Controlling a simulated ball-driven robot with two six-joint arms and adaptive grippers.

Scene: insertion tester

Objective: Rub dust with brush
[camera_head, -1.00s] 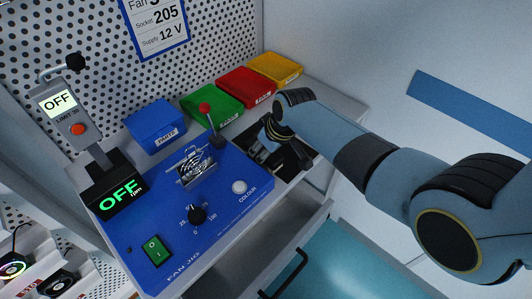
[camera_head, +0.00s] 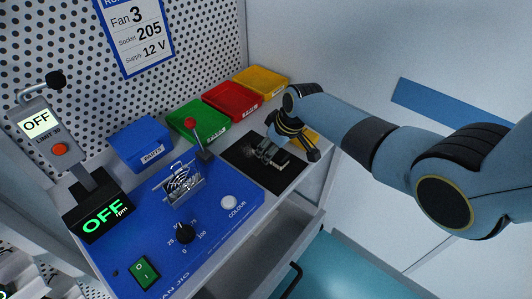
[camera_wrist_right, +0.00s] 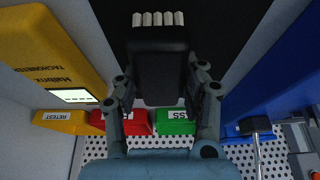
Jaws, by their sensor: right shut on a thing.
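In the right wrist view, my right gripper (camera_wrist_right: 160,95) is shut on a black brush (camera_wrist_right: 160,62) with a row of pale bristles (camera_wrist_right: 158,18) at its far end. In the head view, the right gripper (camera_head: 276,150) is above the black mat (camera_head: 244,155) at the right of the bench; the brush cannot be told clearly there. A metal fan holder with a fan (camera_head: 182,184) stands on the blue fan jig (camera_head: 215,222), left of the gripper. Dust cannot be made out. My left gripper is not in view.
A yellow tachometer (camera_wrist_right: 62,62) lies beside the mat. Blue (camera_head: 142,148), green (camera_head: 190,118), red (camera_head: 232,103) and yellow (camera_head: 262,84) bins line the back. A red-knobbed lever (camera_head: 195,132), display (camera_head: 102,212) and limit post (camera_head: 50,135) rise from the bench.

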